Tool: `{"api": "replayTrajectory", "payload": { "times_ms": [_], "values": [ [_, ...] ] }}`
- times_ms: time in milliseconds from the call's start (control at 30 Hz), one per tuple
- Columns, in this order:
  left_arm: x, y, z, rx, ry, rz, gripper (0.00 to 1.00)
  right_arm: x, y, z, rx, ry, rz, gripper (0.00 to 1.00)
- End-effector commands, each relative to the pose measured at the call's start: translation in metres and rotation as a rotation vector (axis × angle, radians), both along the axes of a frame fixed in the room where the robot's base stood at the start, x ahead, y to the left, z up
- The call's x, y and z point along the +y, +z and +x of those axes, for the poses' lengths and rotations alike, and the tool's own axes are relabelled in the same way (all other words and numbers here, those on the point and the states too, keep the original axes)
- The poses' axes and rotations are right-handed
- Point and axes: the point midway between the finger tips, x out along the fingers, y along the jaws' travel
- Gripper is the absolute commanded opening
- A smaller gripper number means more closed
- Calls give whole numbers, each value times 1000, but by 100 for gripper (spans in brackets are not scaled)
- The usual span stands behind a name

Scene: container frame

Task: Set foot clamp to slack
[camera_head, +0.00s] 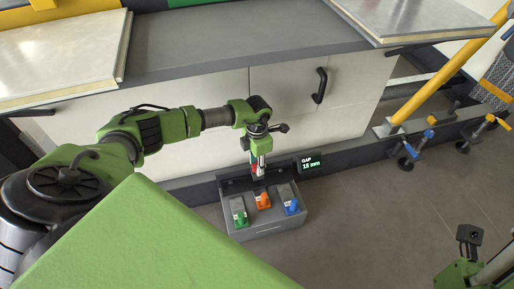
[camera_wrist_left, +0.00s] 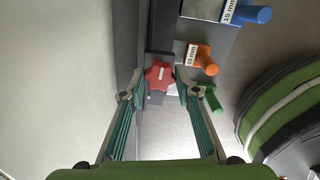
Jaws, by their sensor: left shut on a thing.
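A red star-shaped knob (camera_wrist_left: 158,75) sits between my left gripper's fingertips in the left wrist view. My left gripper (camera_head: 259,168) is shut on this knob, low against the cabinet base in the head view, where the fingers mostly hide it. A small dark display (camera_head: 309,163) just right of the gripper reads "GAP 18 mm".
A grey tray (camera_head: 268,228) below the left gripper holds pieces with green (camera_head: 240,219), orange (camera_head: 263,200) and blue (camera_head: 291,207) handles. Blue (camera_head: 408,150) and orange (camera_head: 482,131) clamps stand at the right. A yellow post (camera_head: 440,80) rises there. Floor right of the tray is clear.

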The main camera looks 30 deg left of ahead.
Motion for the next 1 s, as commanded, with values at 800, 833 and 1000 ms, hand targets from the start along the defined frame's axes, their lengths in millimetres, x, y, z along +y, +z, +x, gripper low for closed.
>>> {"api": "replayTrajectory", "payload": {
  "times_ms": [800, 833, 1000],
  "values": [
    [0, 20, 2, -4, -1, -1, 46, -1, 1, 0, -3, -1, 2, 40],
    [1, 26, 1, -3, -1, -1, 46, 0, 1, 0, -3, -1, 2, 40],
    [1, 63, 1, -4, -1, 0, 46, 0, 0, 0, -2, -1, 0, 40]
  ]
}}
